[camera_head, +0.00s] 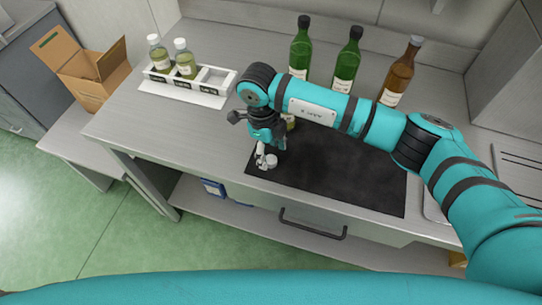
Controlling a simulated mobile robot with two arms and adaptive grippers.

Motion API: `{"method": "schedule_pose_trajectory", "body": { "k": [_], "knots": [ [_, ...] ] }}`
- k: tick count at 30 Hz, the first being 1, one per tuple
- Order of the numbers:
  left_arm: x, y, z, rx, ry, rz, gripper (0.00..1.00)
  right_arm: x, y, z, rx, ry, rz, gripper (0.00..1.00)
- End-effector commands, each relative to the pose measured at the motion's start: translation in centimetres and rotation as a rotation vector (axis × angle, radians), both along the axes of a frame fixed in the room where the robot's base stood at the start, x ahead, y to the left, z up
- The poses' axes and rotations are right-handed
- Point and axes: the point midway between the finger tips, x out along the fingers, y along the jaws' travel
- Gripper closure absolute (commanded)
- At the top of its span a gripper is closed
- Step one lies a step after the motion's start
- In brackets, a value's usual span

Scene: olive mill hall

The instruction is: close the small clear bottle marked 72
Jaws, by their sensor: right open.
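My right gripper (263,158) points down over the left end of the black mat (340,178). It is open. A small white round piece, which looks like a cap (271,161), is at its fingertips; I cannot tell whether it touches them. A small bottle with yellowish contents (290,122) shows just behind the gripper, mostly hidden by my right arm. Its mark and its top cannot be seen. Two small clear bottles with white caps, the left one (159,55) and the right one (185,60), stand in a white rack (212,99). My left gripper is out of view.
The rack's right slot is empty. Two green bottles (300,50) (347,62) and a brown bottle (398,75) stand at the back of the metal bench (190,130). An open cardboard box (88,75) is at the left. The bench's left front part is clear.

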Motion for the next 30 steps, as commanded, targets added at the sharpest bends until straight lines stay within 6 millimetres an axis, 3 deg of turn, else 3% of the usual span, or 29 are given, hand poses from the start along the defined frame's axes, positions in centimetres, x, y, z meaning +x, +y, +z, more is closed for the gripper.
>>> {"method": "schedule_pose_trajectory", "body": {
  "k": [1, 6, 17, 25, 30],
  "knots": [
    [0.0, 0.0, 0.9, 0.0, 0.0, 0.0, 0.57, -0.1, 0.1, -0.4, -0.001, 0.005, 0.0, 0.42],
    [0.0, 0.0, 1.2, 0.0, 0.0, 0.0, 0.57, -0.1, -0.1, -2.3, 0.001, 0.001, 0.001, 0.42],
    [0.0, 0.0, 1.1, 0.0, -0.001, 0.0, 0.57, -0.1, -0.1, -2.6, 0.0, -0.001, 0.001, 0.42],
    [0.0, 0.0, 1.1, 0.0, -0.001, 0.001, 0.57, -0.1, -0.1, -2.5, 0.0, -0.001, 0.001, 0.77],
    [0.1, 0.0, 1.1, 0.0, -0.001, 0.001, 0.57, -0.1, -0.1, -2.5, 0.0, -0.001, 0.001, 0.8]
  ]
}}
